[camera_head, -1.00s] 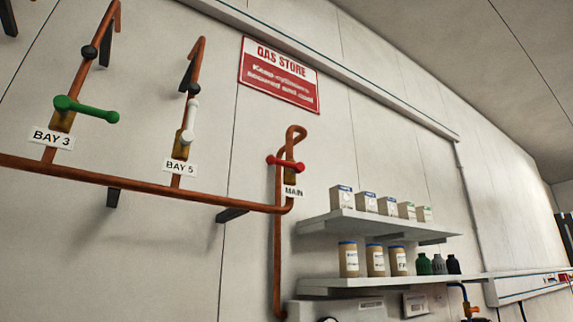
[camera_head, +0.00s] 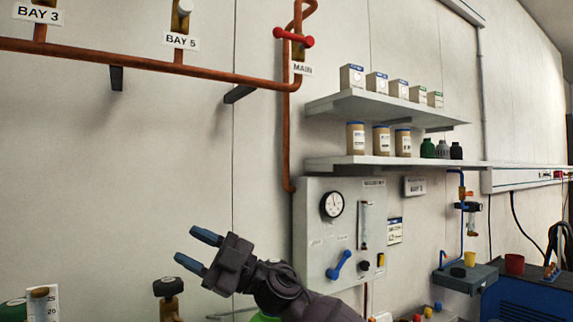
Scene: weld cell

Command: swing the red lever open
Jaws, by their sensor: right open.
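The red lever (camera_head: 293,38) is on the vertical copper pipe at the top of the view, just above the MAIN label (camera_head: 302,69). It lies crosswise to the pipe, tilted slightly down to the right. My right gripper (camera_head: 199,249) is at the lower middle, its two blue-tipped fingers apart with nothing between them. It is well below and to the left of the red lever, touching nothing that I can see. My left gripper is not in view.
Copper pipe (camera_head: 150,69) runs along the wall on brackets. Shelves (camera_head: 385,104) with boxes and jars are right of the lever. A grey panel (camera_head: 313,240) with a gauge and blue lever stands behind my right arm. The wall between is clear.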

